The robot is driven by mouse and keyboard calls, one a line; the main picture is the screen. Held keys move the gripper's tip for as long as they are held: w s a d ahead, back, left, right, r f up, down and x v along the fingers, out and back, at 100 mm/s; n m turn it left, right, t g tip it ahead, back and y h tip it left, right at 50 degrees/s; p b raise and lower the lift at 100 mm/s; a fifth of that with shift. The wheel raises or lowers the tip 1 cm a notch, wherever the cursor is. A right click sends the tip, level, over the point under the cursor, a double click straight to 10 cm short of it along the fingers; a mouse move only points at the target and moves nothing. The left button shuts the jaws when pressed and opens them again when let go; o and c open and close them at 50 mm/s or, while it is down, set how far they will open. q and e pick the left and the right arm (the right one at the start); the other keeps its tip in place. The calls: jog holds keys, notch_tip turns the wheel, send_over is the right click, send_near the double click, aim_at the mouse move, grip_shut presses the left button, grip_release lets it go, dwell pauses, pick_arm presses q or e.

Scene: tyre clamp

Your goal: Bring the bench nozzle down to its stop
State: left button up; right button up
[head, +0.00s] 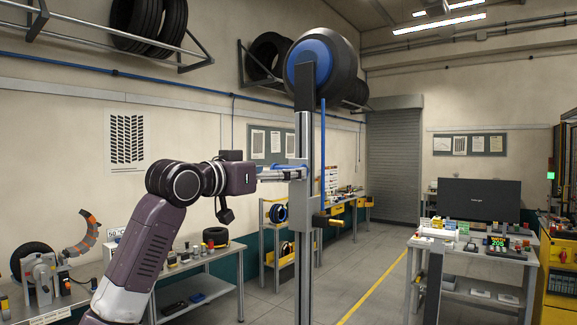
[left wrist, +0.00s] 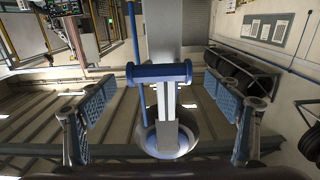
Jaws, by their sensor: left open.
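An upright grey column (head: 305,130) stands in front of me, with a blue hub and a dark tyre (head: 345,70) at its top. I cannot tell for sure which part is the nozzle. My left gripper (head: 290,172) is at the column at mid-height. Its fingers (left wrist: 162,105) are open, spread on both sides of the handle and bracket, apart from them. My right gripper is out of view.
A bench (head: 195,263) stands at left, a table with a monitor (head: 478,205) at right. The floor between is clear.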

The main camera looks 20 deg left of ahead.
pick_arm(q)
jog(key=p+x, duration=0.1)
jog(key=x, duration=0.2)
jog(key=shift+w+d+r+p, duration=0.15)
jog(key=shift+w+p, duration=0.1)
jog(key=shift+p, duration=0.15)
jog(key=shift+w+d, duration=0.15)
jog(key=shift+w, duration=0.25)
jog(key=shift+f, duration=0.2)
